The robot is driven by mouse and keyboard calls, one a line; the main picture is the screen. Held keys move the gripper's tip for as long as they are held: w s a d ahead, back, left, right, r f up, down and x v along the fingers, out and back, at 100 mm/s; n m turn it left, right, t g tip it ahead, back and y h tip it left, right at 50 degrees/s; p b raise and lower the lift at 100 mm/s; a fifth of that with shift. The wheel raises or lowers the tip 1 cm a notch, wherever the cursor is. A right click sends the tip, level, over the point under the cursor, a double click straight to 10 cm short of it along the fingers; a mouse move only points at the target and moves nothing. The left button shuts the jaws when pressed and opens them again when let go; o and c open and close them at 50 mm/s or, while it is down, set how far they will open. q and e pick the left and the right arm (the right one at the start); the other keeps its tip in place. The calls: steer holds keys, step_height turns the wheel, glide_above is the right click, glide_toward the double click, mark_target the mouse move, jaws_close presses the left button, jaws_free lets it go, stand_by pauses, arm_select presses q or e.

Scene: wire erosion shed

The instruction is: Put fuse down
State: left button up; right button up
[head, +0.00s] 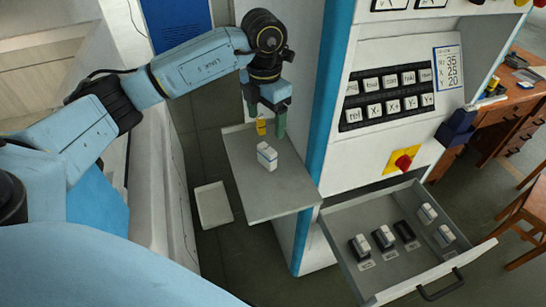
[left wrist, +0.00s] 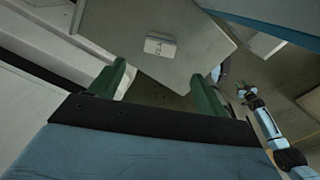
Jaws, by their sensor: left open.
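A white block-shaped fuse (head: 267,156) stands on the grey shelf (head: 285,200) on the side of the machine. It also shows in the left wrist view (left wrist: 160,47), with small dark marks on it. My left gripper (head: 267,122) is open above the shelf, just behind the fuse in the head view. Its two green fingers are apart, and in the left wrist view no fuse lies between them (left wrist: 160,88). The fuse is apart from the fingers. In the left wrist view, my right arm (left wrist: 272,128) shows at the right edge; its gripper is too small to read.
An open drawer (head: 400,270) at the right holds several fuse holders; the black one (head: 404,231) looks empty. A pale tray (head: 213,205) lies lower left. A red knob (head: 403,162) sits on the panel.

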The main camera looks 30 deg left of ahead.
mark_target(267, 148)
arm_select(q)
step_height(267, 148, down, 7)
steer(key=shift+w+f+p, duration=0.1)
steer(key=shift+f+p, duration=0.6)
steer(key=shift+f, duration=2.1)
steer(key=shift+c, duration=0.2)
steer(key=c, duration=1.1)
steer(key=shift+r, duration=0.1)
steer(key=shift+c, duration=0.2)
steer(key=shift+r, duration=0.1)
